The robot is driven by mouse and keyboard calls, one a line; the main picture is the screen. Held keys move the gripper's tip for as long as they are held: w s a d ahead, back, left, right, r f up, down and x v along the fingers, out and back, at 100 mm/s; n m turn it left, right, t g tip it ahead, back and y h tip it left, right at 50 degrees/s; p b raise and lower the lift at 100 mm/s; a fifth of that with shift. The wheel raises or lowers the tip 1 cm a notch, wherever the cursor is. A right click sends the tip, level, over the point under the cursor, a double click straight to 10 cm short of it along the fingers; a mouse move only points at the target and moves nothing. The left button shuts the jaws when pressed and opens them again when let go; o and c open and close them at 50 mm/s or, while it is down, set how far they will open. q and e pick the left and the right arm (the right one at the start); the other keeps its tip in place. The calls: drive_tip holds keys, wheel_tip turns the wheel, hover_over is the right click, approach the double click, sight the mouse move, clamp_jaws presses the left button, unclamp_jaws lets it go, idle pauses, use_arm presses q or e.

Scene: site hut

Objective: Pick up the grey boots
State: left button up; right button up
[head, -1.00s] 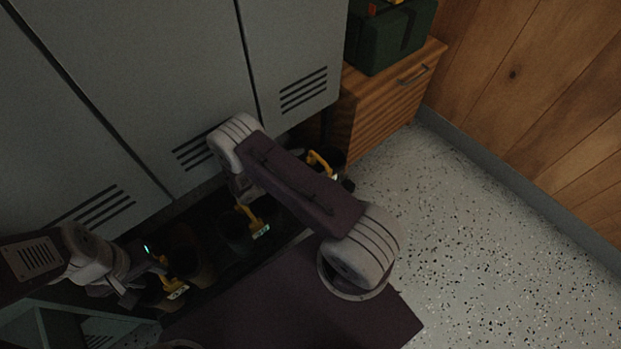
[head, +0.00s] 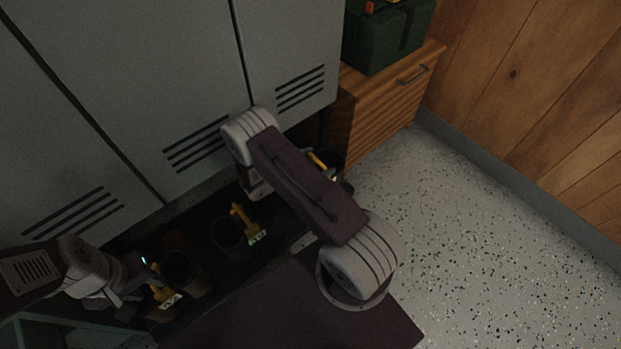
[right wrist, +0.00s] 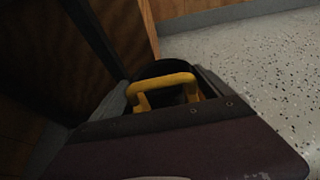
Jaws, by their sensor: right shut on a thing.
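Dark pairs of boots with yellow handles stand in the shadow under the lockers. My right gripper (right wrist: 168,92) is shut on a yellow handle (right wrist: 165,82) over a dark boot opening (right wrist: 165,68) in the right wrist view. In the head view that handle (head: 317,160) shows just past my right forearm, which hides most of the gripper. Another boot pair (head: 229,236) with a tagged handle stands in the middle, and one more (head: 184,272) at the left. My left gripper (head: 128,292) is beside the left pair's handle; its jaws are unclear. Shadow makes the boots' colours hard to tell.
Grey lockers (head: 120,80) rise behind the boots. A wooden cabinet (head: 385,105) with a green case (head: 388,38) on it stands to the right. Speckled floor (head: 490,240) is clear at the right, up to a plank wall (head: 545,90).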

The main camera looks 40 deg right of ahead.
drive_tip(key=shift+r, duration=0.1)
drive_tip(key=shift+a+r+p, duration=0.1)
drive_tip(key=shift+r+p, duration=0.65)
drive_tip(key=shift+p, duration=0.25)
drive_tip(key=shift+s+a+f+p, duration=0.1)
drive_tip(key=shift+s+a+p, duration=0.25)
drive_tip(key=shift+a, duration=0.2)
drive_tip(key=shift+s+a+r+p, duration=0.1)
drive_tip(key=shift+s+a+p, duration=0.1)
drive_tip(key=shift+a+p, duration=0.25)
drive_tip(key=shift+s+a+f+p, duration=0.1)
drive_tip(key=shift+s+a+p, duration=0.2)
drive_tip(key=shift+a, duration=0.35)
wheel_tip(320, 180, up, 14)
drive_tip(key=p, duration=0.7)
drive_tip(key=shift+f+p, duration=0.15)
drive_tip(key=shift+p, duration=0.2)
drive_tip(key=shift+s, duration=0.1)
